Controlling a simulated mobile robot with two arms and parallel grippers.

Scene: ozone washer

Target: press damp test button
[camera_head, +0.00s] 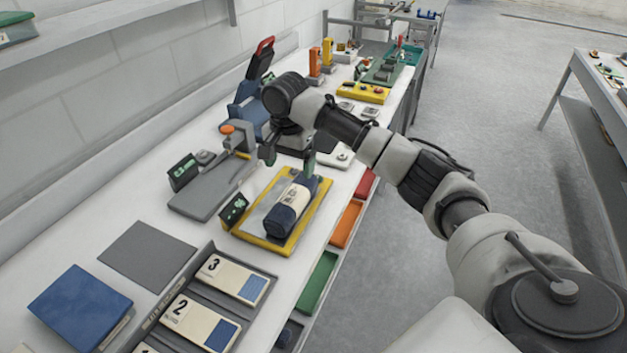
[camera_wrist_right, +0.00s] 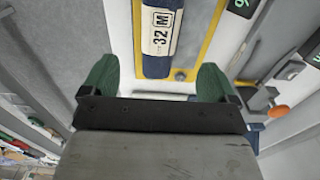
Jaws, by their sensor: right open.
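A yellow-edged tray (camera_head: 318,208) on the bench holds a grey pad and a rolled dark blue cloth (camera_head: 281,218) with a pale label. In the right wrist view the cloth (camera_wrist_right: 160,66) shows its "32 M" label. A small round brownish spot (camera_wrist_right: 180,76) sits on the yellow edge at the end of the cloth; I cannot tell whether it is the damp test button. A small black display (camera_head: 233,210) with green marks stands at the tray's left. My right gripper (camera_head: 289,157) is open and empty above the tray's far end. My left gripper is not in view.
A grey plate (camera_head: 203,192) with an orange-topped clamp (camera_head: 228,129) stands left of the tray. A blue machine (camera_head: 247,105) is behind. Numbered cards (camera_head: 235,278) and a blue folder (camera_head: 80,307) lie nearer. Coloured bins (camera_head: 347,222) line the front edge.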

